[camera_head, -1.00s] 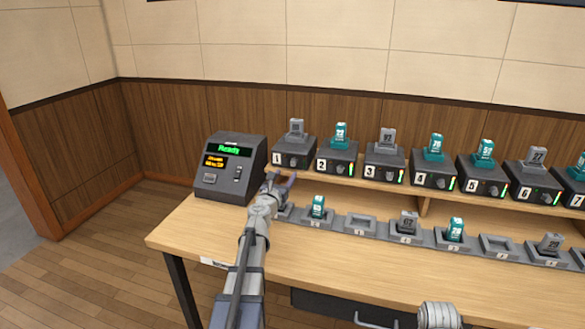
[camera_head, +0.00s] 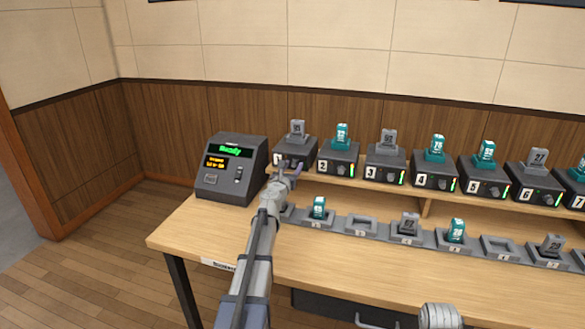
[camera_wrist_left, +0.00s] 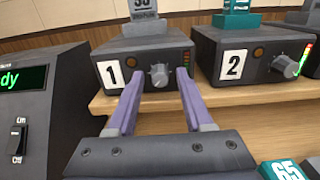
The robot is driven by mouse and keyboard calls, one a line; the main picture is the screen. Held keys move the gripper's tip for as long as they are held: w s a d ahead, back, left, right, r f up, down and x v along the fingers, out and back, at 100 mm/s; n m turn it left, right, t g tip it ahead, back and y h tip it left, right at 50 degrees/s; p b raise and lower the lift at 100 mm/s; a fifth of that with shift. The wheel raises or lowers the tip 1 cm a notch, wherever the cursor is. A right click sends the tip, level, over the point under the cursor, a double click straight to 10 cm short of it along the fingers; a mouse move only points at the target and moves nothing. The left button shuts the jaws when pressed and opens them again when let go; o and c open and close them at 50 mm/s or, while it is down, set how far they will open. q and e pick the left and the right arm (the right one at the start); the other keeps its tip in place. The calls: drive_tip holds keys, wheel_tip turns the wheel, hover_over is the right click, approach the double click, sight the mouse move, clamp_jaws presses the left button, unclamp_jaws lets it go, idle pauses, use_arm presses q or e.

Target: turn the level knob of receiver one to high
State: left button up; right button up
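Receiver one (camera_wrist_left: 143,50) is a dark box with a white "1" label on the raised shelf; it also shows in the head view (camera_head: 294,142). In the head view the left gripper (camera_head: 288,173) hides much of that front. My right gripper is not clearly seen; only a grey part of my right arm shows at the bottom.
A console (camera_head: 232,170) with a green display stands left of receiver one. Receiver two (camera_wrist_left: 255,58) stands close on the right, with more receivers beyond. A row of docks, some holding packs (camera_head: 319,207), lies along the table in front of the shelf.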

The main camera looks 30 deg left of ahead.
use_arm(q)
clamp_jaws()
